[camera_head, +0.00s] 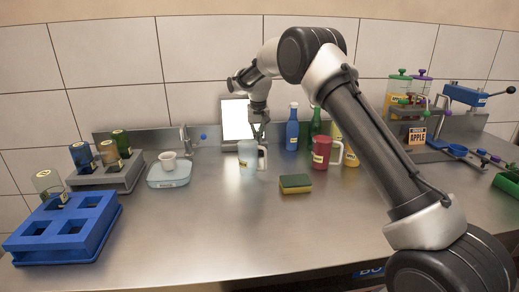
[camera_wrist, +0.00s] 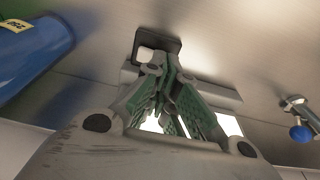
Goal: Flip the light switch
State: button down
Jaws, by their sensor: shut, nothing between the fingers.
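A small dark plate with a pale rocker (camera_wrist: 148,54) shows just past my fingertips in the wrist view; it looks like the light switch. My fingers partly cover it, and I cannot tell whether they touch it. My gripper (camera_wrist: 165,72) is shut and empty, with its fingertips together beside the rocker. In the head view my gripper (camera_head: 262,141) points down in front of the right side of a bright white panel (camera_head: 235,118), behind a pale mug. The switch is not clear there. Bright parts of the panel also show behind my fingers in the wrist view (camera_wrist: 229,125).
The pale mug (camera_head: 247,154) stands close to my gripper. A blue bottle (camera_head: 292,133) and a red mug (camera_head: 321,155) stand to the right, a tap (camera_head: 185,142) to the left. A sponge (camera_head: 295,185) lies in front. The middle front counter is clear.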

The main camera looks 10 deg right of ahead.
jog(key=shift+f, duration=0.95)
dwell(0.3)
jog(key=shift+r, duration=3.5)
